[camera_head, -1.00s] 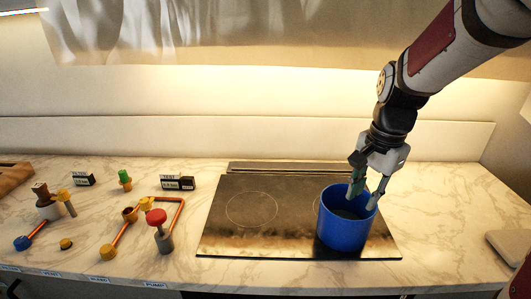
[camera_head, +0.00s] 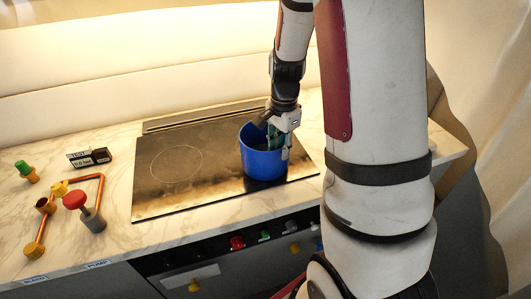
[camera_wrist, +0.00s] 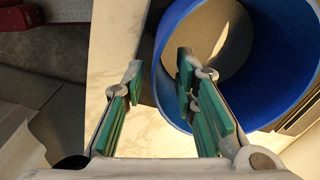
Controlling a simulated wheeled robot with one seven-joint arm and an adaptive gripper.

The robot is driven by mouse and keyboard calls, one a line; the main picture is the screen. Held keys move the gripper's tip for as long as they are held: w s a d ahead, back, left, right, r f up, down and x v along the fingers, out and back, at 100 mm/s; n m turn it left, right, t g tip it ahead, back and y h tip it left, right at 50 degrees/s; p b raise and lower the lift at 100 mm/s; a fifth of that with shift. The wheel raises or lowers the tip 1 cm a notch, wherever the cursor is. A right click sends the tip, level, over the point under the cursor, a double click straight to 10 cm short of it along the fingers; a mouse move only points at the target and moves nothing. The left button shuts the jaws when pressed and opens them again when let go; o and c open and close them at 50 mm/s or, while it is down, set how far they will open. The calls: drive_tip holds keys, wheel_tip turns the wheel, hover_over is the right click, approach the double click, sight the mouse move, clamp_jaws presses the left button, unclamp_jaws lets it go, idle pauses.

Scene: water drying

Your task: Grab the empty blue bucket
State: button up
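The blue bucket (camera_head: 262,163) stands upright on the right part of the black cooktop. In the wrist view, the bucket (camera_wrist: 284,92) fills the right side, and the part of its inside that shows looks empty. My gripper (camera_head: 279,138) is low at the bucket's right rim. In the wrist view, my gripper (camera_wrist: 160,78) is open, with green finger pads apart. The left finger is outside the bucket, over the pale counter. The right finger overlaps the rim and appears to reach inside. The wall's left edge lies between the fingers, and I see no grip on it.
The black cooktop (camera_head: 165,203) lies on a marble counter (camera_head: 100,255). Copper pipes with a red-knobbed valve (camera_head: 75,200) and a small black display (camera_head: 88,157) are at the left. Coloured knobs (camera_head: 237,243) line the front panel. My arm hides the counter's right part.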

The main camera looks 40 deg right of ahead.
wheel_tip(320, 180, down, 4)
drive_tip(key=shift+s+p, duration=0.15)
drive_tip(key=shift+p, duration=0.35)
drive_tip(key=shift+f, duration=0.55)
clamp_jaws()
